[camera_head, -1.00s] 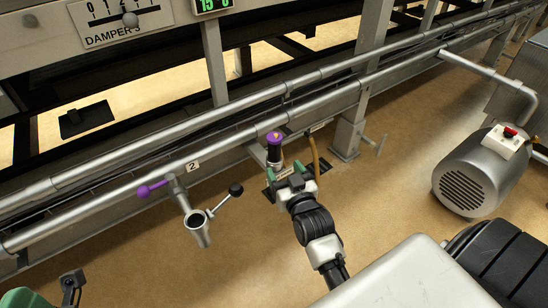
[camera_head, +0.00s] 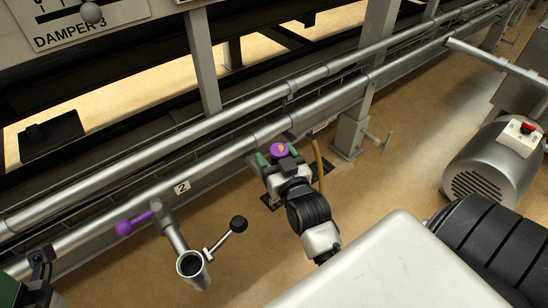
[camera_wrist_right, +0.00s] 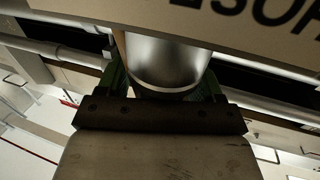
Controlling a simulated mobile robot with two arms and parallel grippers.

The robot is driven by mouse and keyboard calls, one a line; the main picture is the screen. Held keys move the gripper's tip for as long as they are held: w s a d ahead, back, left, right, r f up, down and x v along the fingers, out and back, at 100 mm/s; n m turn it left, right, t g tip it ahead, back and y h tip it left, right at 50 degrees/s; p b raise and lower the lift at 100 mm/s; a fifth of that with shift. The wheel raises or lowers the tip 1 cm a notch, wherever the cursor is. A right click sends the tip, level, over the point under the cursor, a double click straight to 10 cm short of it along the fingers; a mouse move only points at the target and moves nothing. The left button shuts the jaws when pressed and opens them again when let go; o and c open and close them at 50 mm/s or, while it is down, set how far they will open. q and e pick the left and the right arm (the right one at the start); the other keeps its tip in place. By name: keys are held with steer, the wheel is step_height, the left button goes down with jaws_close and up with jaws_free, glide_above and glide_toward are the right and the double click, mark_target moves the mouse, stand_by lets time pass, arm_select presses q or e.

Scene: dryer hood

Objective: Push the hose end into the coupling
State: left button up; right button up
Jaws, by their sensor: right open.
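A silver cylinder shows in the right wrist view (camera_wrist_right: 168,65) between the green fingers of my right gripper (camera_head: 277,155). In the head view its purple top (camera_head: 279,150) shows between the same fingers, and the gripper hides most of its body. I take it for the hose end. The right gripper is open around it; contact cannot be told. An open-mouthed metal cup (camera_head: 190,265), perhaps the coupling, stands at lower left with a purple handle (camera_head: 137,222) and a black-knobbed lever (camera_head: 227,235). My left gripper (camera_head: 40,264) is partly in view at the left edge, away from both.
Long metal rails (camera_head: 250,110) run diagonally behind the cup and cylinder. A brown hose (camera_head: 317,155) hangs just right of the gripper. A number 2 plate (camera_head: 181,187) sits on the rail. A grey motor (camera_head: 485,170) stands at right.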

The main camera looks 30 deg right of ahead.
steer(key=shift+s, duration=0.1)
steer(key=shift+c, duration=1)
steer(key=c, duration=0.9)
steer(key=shift+r, duration=0.1)
steer(key=shift+c, duration=0.2)
